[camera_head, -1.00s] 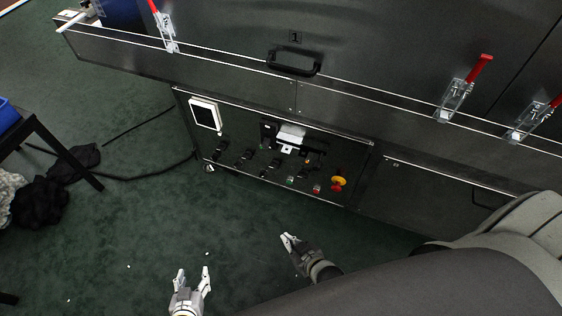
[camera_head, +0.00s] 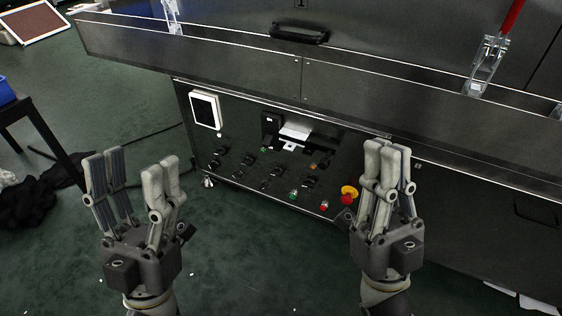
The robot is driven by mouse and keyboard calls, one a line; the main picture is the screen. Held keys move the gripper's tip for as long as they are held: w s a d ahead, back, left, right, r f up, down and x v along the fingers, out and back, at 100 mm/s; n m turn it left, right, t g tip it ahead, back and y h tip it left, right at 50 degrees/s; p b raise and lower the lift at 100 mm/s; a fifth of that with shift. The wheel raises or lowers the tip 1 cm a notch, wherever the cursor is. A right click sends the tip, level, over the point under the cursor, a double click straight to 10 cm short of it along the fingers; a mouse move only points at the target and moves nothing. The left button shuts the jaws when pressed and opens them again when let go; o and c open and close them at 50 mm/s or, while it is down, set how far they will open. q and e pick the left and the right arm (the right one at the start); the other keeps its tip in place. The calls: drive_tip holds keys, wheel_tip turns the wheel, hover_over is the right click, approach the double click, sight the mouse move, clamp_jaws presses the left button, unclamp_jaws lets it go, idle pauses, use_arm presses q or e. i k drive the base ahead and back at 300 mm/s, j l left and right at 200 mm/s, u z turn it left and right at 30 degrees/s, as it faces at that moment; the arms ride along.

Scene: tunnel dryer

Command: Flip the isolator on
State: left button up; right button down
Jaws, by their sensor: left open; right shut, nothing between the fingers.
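The dark control panel (camera_head: 235,140) is low on the machine's front, at the centre. A red and yellow knob (camera_head: 348,195) is at its right end, beside my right gripper. Several black rotary switches (camera_head: 247,158) sit in rows left of it. A black unit (camera_head: 270,124) is fixed higher on the panel. No readable label tells me which control is the isolator. My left gripper (camera_head: 133,164) is open and empty, in front of the panel's left end. My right gripper (camera_head: 386,148) is shut and empty, upright, and hides part of the panel's right edge.
A metal ledge (camera_head: 215,66) runs along the machine above the panel, with a black handle (camera_head: 298,33) over it. A red-handled clamp (camera_head: 488,62) stands at the right. A white-framed screen (camera_head: 205,109) is at the panel's left. A dark table (camera_head: 38,128) stands at far left.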

sight(268, 139)
drive_tip(key=i+j, duration=0.2)
drive_tip(key=i, duration=0.2)
drive_tip(key=i+j, duration=0.15)
drive_tip(key=i, duration=0.2)
drive_tip(key=j, duration=0.7)
drive_tip(key=k+j, duration=0.15)
drive_tip(key=j, duration=0.6)
